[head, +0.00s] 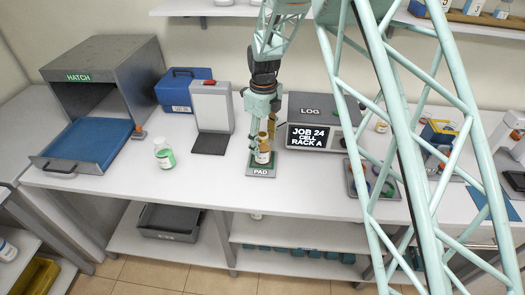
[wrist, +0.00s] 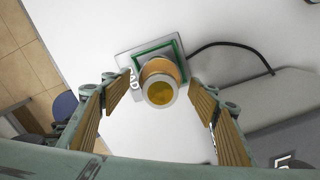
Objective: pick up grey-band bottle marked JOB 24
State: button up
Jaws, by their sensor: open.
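A small bottle (head: 263,157) with an amber body and a pale label stands upright on the pad (head: 261,171) marked PAD. No job number or grey band can be read on it. In the wrist view the bottle (wrist: 159,91) is seen from above, with a pale ring around an amber centre. My gripper (head: 262,139) points down over the pad, its fingers spread on either side of the bottle. In the wrist view my gripper (wrist: 159,80) is open, with a visible gap between each finger and the bottle.
The LOG box (head: 318,122) reads JOB 24 CELL RACK A and stands right of the pad. A green-liquid bottle (head: 164,155), a grey upright stand (head: 212,108) and the hatch's blue tray (head: 88,142) are to the left. Bare table lies in front of the pad.

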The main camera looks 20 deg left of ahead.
aim_at(263, 151)
jog(key=shift+f, duration=0.1)
dwell(0.3)
jog(key=shift+a+f, duration=0.15)
jog(key=shift+f, duration=2.4)
jog(key=c, duration=1.2)
jog(key=shift+r, duration=0.1)
jog(key=shift+c, duration=0.2)
jog(key=shift+r, duration=1.75)
jog(key=s+d+r+b, duration=0.1)
jog(key=s+d, duration=0.8)
jog(key=s, duration=0.4)
jog(key=shift+r, duration=0.2)
jog(key=shift+d, duration=0.1)
